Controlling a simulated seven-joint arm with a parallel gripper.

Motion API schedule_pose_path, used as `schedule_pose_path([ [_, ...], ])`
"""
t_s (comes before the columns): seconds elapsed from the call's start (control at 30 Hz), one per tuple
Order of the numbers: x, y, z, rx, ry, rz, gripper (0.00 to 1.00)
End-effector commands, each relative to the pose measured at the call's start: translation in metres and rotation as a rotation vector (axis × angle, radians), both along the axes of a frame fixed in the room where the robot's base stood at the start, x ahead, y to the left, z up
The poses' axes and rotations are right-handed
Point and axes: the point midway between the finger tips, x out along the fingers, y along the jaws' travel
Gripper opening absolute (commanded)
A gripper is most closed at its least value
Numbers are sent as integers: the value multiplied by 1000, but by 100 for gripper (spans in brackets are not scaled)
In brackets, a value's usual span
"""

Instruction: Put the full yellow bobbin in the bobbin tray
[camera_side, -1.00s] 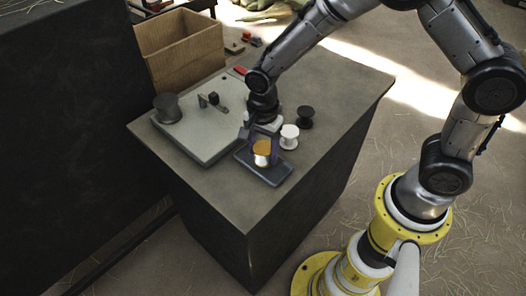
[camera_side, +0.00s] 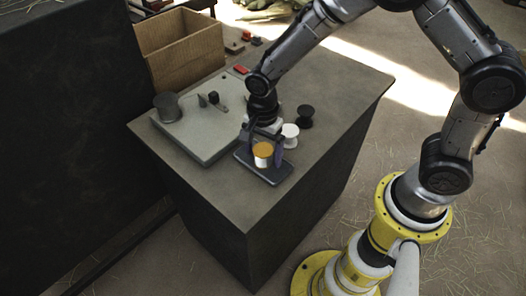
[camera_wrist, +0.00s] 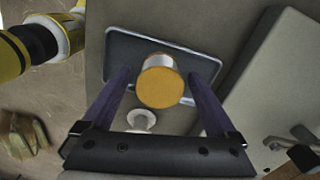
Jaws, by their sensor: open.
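The yellow bobbin (camera_side: 263,149), white-bodied with a yellow-orange top, stands upright in the dark bobbin tray (camera_side: 273,176). In the wrist view the bobbin (camera_wrist: 160,82) sits over the tray (camera_wrist: 122,41), between the two fingers. My gripper (camera_side: 264,143) is right at the bobbin, with a dark finger on each side. In the wrist view my gripper (camera_wrist: 162,85) has its fingers wide apart, with clear gaps to the bobbin on both sides. Whether the bobbin's base touches the tray floor is hard to tell.
A white bobbin (camera_side: 289,136) and a black bobbin (camera_side: 305,117) stand on the bench behind the tray. A grey winder plate (camera_side: 207,148) with a dark cylinder (camera_side: 167,107) lies to the left. A wooden box (camera_side: 181,47) stands at the back. The bench's front right is clear.

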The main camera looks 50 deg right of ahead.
Motion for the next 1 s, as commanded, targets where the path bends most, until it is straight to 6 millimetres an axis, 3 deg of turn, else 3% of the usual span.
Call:
schedule_pose_path([
  [0.6, 1, 0, 106, 1, -4, 0, 93],
  [1.0, -2, -3, 127, 3, -12, 23, 93],
])
